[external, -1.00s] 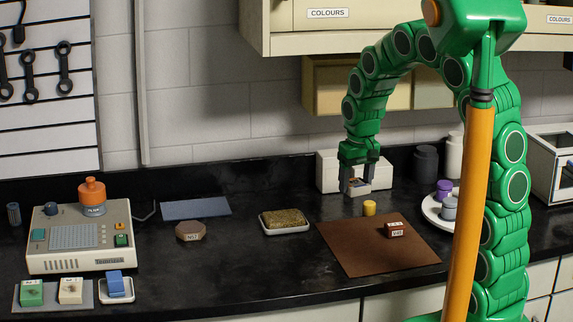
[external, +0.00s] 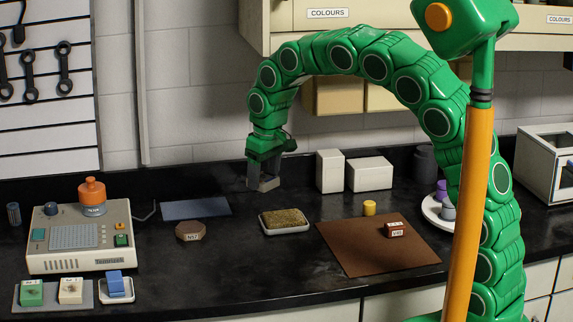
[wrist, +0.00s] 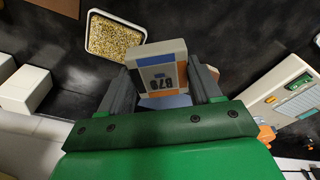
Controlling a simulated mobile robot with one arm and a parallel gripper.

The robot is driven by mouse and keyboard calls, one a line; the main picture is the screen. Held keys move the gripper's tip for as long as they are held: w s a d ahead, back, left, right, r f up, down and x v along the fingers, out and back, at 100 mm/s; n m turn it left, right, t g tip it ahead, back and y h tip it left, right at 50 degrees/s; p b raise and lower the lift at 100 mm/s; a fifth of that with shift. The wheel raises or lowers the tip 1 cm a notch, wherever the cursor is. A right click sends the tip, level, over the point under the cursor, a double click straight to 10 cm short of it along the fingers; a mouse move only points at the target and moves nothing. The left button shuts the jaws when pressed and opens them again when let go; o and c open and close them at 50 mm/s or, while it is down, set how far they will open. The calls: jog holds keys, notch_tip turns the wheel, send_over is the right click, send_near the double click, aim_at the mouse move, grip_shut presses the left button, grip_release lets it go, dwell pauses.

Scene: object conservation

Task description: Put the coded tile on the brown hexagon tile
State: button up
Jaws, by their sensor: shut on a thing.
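The coded tile (wrist: 158,72) is a pale block with orange and blue patches and a printed dark code. My gripper (external: 263,183) is shut on it, one finger on each side in the wrist view. In the external view the gripper holds it above the back of the counter, and the tile is hard to make out between the fingers.
A tray of grains (external: 284,221) stands right of the hexagon tile. A blue sheet (external: 196,208) lies behind it. A beige device (external: 80,237) with an orange-capped bottle (external: 92,197) stands left. White boxes (external: 369,175) stand at the back; a brown mat (external: 370,255) lies right.

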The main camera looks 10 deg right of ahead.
jog(key=s+a+n, duration=0.2)
jog(key=a, duration=0.6)
send_near(190, 226)
jog(key=shift+s+d+f, duration=0.2)
jog(key=shift+s+f, duration=0.1)
jog(key=shift+f, duration=0.4)
jog(key=shift+w+a+f, duration=0.35)
jog(key=shift+w+f, duration=0.1)
jog(key=shift+f, duration=0.3)
jog(key=shift+f, duration=0.1)
jog(key=shift+w+a+f, duration=0.1)
jog(key=shift+w+a, duration=0.05)
jog(key=shift+f, duration=1.5)
jog(key=shift+f, duration=0.1)
